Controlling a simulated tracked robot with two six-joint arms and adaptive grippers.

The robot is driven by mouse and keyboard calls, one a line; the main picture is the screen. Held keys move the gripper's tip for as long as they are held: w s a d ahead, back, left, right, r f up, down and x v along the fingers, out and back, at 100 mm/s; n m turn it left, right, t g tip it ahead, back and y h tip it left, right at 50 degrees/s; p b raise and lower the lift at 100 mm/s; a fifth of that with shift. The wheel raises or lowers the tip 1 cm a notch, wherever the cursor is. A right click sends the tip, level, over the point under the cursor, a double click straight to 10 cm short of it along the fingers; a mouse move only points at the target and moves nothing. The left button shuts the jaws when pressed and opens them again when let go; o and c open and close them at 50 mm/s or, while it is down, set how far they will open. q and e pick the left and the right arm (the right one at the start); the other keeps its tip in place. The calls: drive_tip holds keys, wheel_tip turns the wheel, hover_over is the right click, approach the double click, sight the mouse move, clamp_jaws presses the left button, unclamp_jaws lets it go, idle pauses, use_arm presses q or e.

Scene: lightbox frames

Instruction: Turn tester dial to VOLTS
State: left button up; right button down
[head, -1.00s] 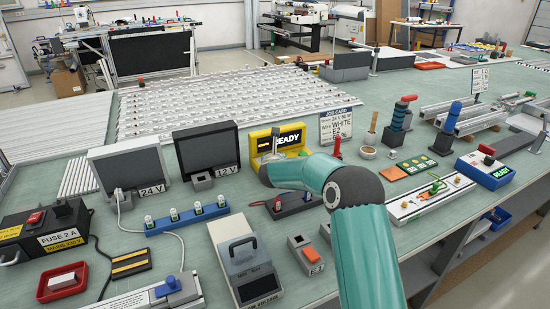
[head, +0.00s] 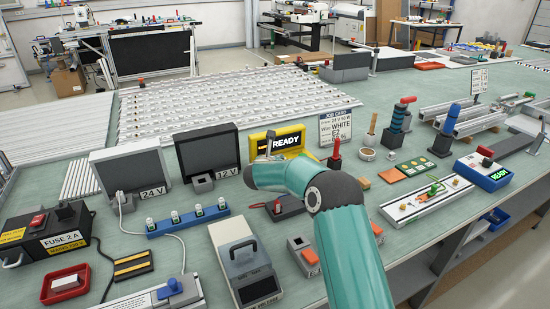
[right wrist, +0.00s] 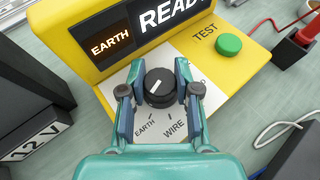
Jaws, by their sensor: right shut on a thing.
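The yellow tester (head: 292,139) stands at the back middle of the bench. In the right wrist view, its display (right wrist: 158,18) shows EARTH and READY. Its black dial (right wrist: 159,87) with a white pointer mark sits on a white plate. EARTH (right wrist: 145,131) and WIRE (right wrist: 175,129) are printed on the plate's near side; another label at the right is mostly hidden by a finger. The mark lies slanted between lower left and upper right. My right gripper (right wrist: 160,84) is shut on the dial from both sides; in the head view it (head: 269,146) is small and partly hidden. My left gripper is not in view.
A green TEST button (right wrist: 229,46) is right of the dial. The 12 V box (head: 207,154) stands close to the tester's left. A job card (head: 336,125) stands behind to the right. A red-handled probe (head: 335,153) is near the tester's right side.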

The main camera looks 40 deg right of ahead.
drive_tip(key=m+g+h+p, duration=0.1)
drive_tip(key=m+g+p, duration=0.1)
drive_tip(key=m+g, duration=0.1)
drive_tip(key=shift+w+a+p, duration=0.1)
drive_tip(key=shift+a+p, duration=0.05)
drive_tip(key=shift+p, duration=0.15)
drive_tip(key=shift+m+g+h+p, duration=0.6)
drive_tip(key=shift+m+g+p, duration=0.45)
drive_tip(key=shift+m+g, duration=0.4)
drive_tip(key=shift+g, duration=0.35)
drive_tip(key=c, duration=0.8)
unclamp_jaws()
drive_tip(key=v, duration=1.1)
drive_tip(key=shift+a, duration=0.4)
